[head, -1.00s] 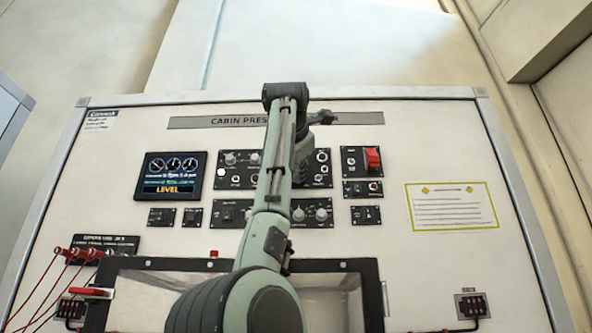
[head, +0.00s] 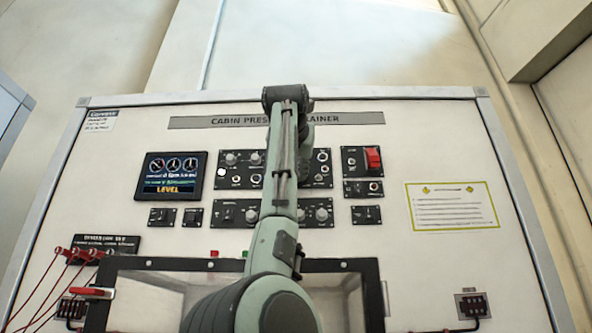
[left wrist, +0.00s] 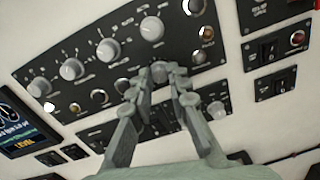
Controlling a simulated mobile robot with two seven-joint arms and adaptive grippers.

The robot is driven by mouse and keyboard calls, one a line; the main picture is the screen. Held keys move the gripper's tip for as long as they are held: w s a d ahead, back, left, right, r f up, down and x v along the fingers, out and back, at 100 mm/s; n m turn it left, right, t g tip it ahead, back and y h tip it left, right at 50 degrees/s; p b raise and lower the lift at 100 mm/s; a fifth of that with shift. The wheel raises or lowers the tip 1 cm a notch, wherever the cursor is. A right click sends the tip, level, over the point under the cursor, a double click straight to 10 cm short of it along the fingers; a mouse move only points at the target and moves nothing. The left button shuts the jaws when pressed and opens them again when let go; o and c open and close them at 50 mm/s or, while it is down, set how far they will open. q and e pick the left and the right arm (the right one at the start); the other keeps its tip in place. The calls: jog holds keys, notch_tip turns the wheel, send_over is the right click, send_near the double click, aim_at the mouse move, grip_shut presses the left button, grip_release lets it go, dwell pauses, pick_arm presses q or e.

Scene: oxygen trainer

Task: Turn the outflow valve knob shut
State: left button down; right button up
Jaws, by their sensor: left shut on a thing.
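The left wrist view shows my left gripper (left wrist: 161,80) shut on a small grey knob (left wrist: 160,68) at the lower edge of the upper black control panel (left wrist: 125,38). The knob sits between the two fingertips, which partly hide it. Its label cannot be read, so I cannot tell by marking whether it is the outflow valve knob. Other round grey knobs, such as one nearby (left wrist: 152,28), line the same panel. In the head view my own arm covers the middle of this panel (head: 238,168) and hides the fingertips. My right gripper is not in view.
A red switch (head: 373,158) sits right of the panel, and a lit screen (head: 170,177) reading LEVEL is on the left. A lower black panel (head: 238,213) with knobs lies below. Red cables (head: 62,268) hang at the lower left.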

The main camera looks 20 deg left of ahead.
pick_arm(q)
jog(key=shift+f, duration=0.2)
jog(key=c, duration=1.4)
grip_release()
jog(key=shift+r, duration=0.15)
jog(key=shift+c, duration=0.2)
jog(key=v, duration=1.2)
